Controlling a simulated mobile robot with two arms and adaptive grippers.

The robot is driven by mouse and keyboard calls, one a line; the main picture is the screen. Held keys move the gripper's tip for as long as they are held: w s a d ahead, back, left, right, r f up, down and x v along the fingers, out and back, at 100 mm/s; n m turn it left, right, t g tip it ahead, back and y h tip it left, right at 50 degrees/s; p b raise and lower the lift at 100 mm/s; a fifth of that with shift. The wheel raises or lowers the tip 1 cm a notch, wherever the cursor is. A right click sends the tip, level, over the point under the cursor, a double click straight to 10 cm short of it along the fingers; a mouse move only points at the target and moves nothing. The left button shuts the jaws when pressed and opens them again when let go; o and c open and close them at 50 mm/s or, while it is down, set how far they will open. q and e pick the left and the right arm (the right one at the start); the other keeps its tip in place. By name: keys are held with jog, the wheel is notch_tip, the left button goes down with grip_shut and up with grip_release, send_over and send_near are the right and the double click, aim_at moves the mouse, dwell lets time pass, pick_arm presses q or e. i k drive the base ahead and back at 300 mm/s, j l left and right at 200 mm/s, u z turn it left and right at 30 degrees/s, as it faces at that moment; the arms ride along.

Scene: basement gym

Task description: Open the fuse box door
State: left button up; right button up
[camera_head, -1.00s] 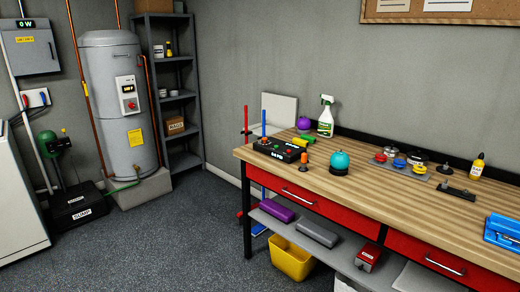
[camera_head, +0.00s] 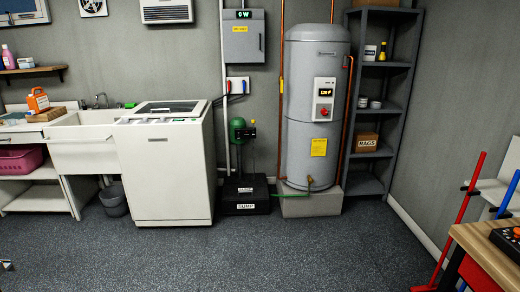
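The fuse box is most likely the grey wall-mounted metal box (camera_head: 244,38) above and left of the water heater. Its door looks shut, with a yellow label on it. A small display reading "0 W" (camera_head: 244,14) sits on top of it. A smaller white panel (camera_head: 238,85) with red and dark parts is on the wall just below. Neither of my grippers can be clearly made out; a tiny metallic piece at the lower left edge is too small to identify.
A white washing machine (camera_head: 165,165) and a black sump box (camera_head: 246,195) stand below the box. The grey water heater (camera_head: 318,110) and a dark shelf (camera_head: 383,100) are to the right. A workbench corner (camera_head: 490,250) is at lower right. The floor (camera_head: 260,255) in front is clear.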

aim_at(244, 40)
jog(key=i+u, duration=0.25)
jog(key=i, duration=1.9)
